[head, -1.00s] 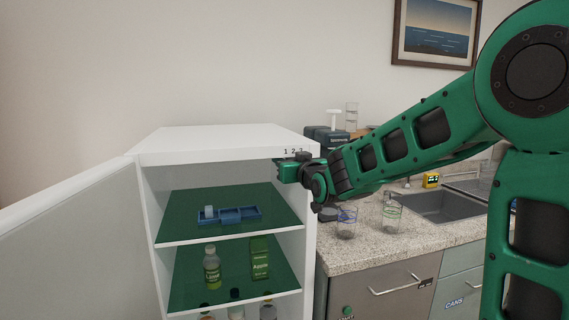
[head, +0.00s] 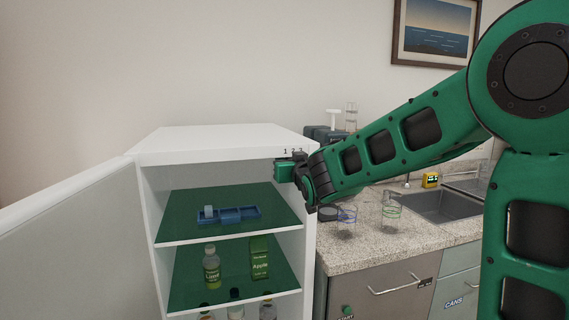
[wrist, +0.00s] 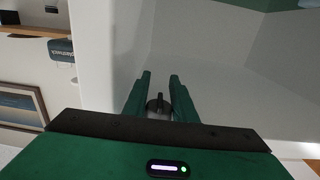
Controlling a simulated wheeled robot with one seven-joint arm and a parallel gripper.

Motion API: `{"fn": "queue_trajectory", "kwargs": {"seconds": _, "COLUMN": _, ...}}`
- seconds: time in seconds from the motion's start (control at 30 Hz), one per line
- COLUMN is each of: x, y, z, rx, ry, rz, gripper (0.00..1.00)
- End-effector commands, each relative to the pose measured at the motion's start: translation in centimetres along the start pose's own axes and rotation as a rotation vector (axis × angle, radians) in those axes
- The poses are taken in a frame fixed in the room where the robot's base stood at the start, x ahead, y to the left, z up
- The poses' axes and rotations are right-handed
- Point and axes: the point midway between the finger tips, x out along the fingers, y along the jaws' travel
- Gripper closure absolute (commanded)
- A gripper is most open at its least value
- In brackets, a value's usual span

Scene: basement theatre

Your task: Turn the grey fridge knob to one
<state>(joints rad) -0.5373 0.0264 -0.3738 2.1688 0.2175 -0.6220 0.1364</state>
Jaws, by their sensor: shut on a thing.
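The grey fridge knob (wrist: 158,105) shows in the wrist view as a small dark grey dial between my two green fingers. My gripper (wrist: 160,80) is shut on it, with a finger on each side. In the head view my gripper (head: 283,171) is at the upper right front edge of the white fridge (head: 225,145), just below the printed numbers 1 2 3 (head: 292,151). There my gripper hides the knob. I cannot tell which number the knob points to.
The fridge door (head: 70,225) stands open on the left. Inside are a blue tray (head: 240,214) and several bottles and cartons on green shelves. A counter (head: 375,246) with glasses and a sink (head: 435,205) lies to the right, below my arm.

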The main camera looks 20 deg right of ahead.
Motion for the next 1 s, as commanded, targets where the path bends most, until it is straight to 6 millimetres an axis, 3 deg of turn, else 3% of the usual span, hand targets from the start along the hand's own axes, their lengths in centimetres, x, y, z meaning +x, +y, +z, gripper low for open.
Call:
{"fn": "queue_trajectory", "kwargs": {"seconds": 0.27, "x": 0.0, "y": 0.1, "z": 0.1, "rx": -0.001, "ry": -0.002, "rz": 0.004, "gripper": 0.98}}
{"fn": "queue_trajectory", "kwargs": {"seconds": 0.3, "x": 0.0, "y": 0.1, "z": 0.1, "rx": -0.001, "ry": -0.002, "rz": 0.004, "gripper": 0.73}}
{"fn": "queue_trajectory", "kwargs": {"seconds": 0.33, "x": 0.0, "y": 0.1, "z": 0.1, "rx": -0.001, "ry": -0.002, "rz": 0.004, "gripper": 0.68}}
{"fn": "queue_trajectory", "kwargs": {"seconds": 0.73, "x": -0.6, "y": 0.1, "z": 0.0, "rx": 0.000, "ry": 0.000, "rz": 0.003, "gripper": 0.68}}
{"fn": "queue_trajectory", "kwargs": {"seconds": 1.0, "x": -4.6, "y": 0.1, "z": 0.0, "rx": 0.001, "ry": 0.001, "rz": 0.001, "gripper": 0.68}}
